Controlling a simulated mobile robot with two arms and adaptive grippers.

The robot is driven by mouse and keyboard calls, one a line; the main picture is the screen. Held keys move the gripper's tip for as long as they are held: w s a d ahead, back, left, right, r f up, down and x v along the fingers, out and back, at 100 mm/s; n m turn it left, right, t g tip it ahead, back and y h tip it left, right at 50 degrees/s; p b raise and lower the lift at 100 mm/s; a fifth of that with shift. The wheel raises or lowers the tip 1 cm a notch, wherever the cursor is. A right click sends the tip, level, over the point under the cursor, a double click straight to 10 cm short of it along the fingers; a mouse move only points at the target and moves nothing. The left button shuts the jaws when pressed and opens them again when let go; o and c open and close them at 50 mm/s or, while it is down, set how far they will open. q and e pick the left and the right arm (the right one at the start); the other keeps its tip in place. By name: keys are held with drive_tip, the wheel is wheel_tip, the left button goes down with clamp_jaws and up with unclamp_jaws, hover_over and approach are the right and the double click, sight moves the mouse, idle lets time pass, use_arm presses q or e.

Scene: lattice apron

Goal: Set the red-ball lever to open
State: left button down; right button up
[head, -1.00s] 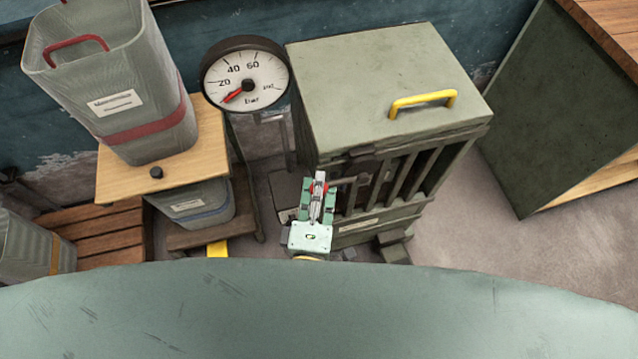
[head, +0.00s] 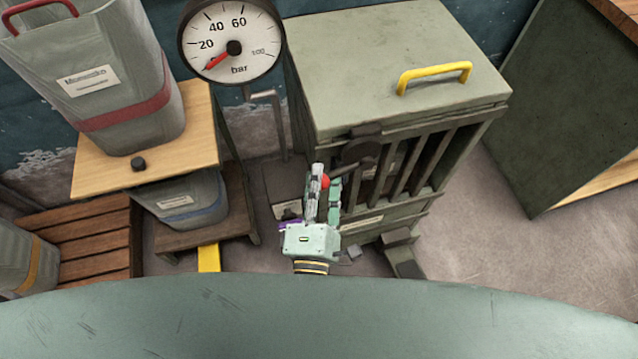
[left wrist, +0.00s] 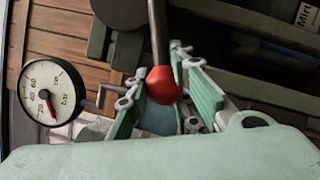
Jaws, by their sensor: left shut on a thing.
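The red ball (head: 325,182) of the lever is between the fingers of my left gripper (head: 326,178), in front of the grey-green cabinet. In the left wrist view, the red ball (left wrist: 163,86) sits at the end of a dark rod (left wrist: 157,35) that runs up out of the picture. My left gripper (left wrist: 160,80) has a finger on each side of the ball and is shut on it. My right gripper is not in view.
The grey-green cabinet (head: 400,55) with a yellow handle (head: 434,78) and a barred front stands right behind the gripper. A round pressure gauge (head: 232,40) is at its left. A grey bin (head: 125,85) stands on a wooden board (head: 90,160). Clear floor (head: 480,235) lies at right.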

use_arm(q)
drive_tip(key=shift+w+a+r, duration=0.1)
drive_tip(key=shift+w+r, duration=0.05)
drive_tip(key=shift+r, duration=0.15)
drive_tip(key=c, duration=1.7)
unclamp_jaws()
drive_tip(key=shift+o, duration=0.2)
drive_tip(key=shift+s+f, duration=0.25)
drive_tip(key=shift+s, duration=0.05)
drive_tip(key=s+f, duration=0.1)
drive_tip(key=s, duration=1)
drive_tip(key=shift+s+a+f, duration=0.25)
drive_tip(key=shift+a, duration=0.05)
